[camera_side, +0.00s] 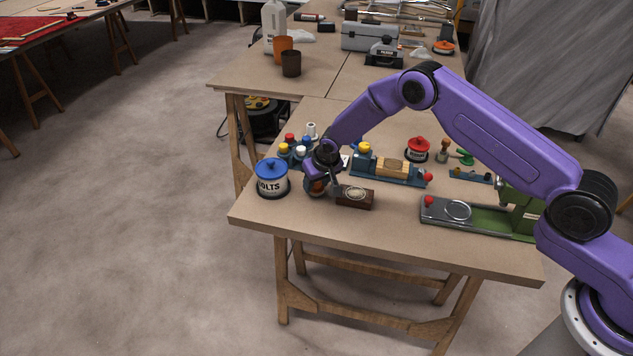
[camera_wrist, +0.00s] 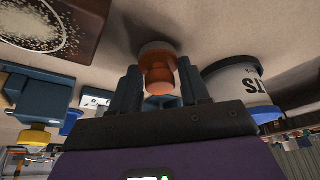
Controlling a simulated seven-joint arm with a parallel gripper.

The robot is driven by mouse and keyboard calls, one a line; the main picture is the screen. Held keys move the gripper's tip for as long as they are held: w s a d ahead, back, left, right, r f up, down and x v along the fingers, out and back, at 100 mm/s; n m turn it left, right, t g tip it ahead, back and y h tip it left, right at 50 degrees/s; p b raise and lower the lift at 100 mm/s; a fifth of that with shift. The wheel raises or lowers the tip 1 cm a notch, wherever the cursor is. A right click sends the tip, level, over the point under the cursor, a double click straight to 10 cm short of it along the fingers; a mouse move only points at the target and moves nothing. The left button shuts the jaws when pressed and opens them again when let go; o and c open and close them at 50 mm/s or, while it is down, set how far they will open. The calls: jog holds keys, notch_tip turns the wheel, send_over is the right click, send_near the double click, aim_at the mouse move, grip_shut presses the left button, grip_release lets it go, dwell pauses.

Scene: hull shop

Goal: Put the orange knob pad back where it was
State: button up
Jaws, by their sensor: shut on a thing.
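My gripper (camera_side: 318,183) is shut on the orange knob pad (camera_wrist: 158,72), low over the front left of the table. In the wrist view the orange knob sits between the two dark fingers (camera_wrist: 160,88), with its paler round base pointing away from my wrist. In the side view the fingers hide most of the orange knob pad (camera_side: 316,188). I cannot tell whether its base touches the table. A dark brown block (camera_side: 354,202) with a pale oval on top stands just right of my gripper; it also shows in the wrist view (camera_wrist: 75,38).
A blue-lidded BOLTS tin (camera_side: 272,184) stands close on the left. Several small coloured-cap bottles (camera_side: 290,150) stand behind. A blue fixture with a wooden block (camera_side: 392,168) is behind right; a green-and-grey machine (camera_side: 470,213) is farther right. The front table strip is bare.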

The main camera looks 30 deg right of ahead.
jog(key=shift+f, duration=0.15)
jog(key=o, duration=1)
jog(key=v, duration=1.2)
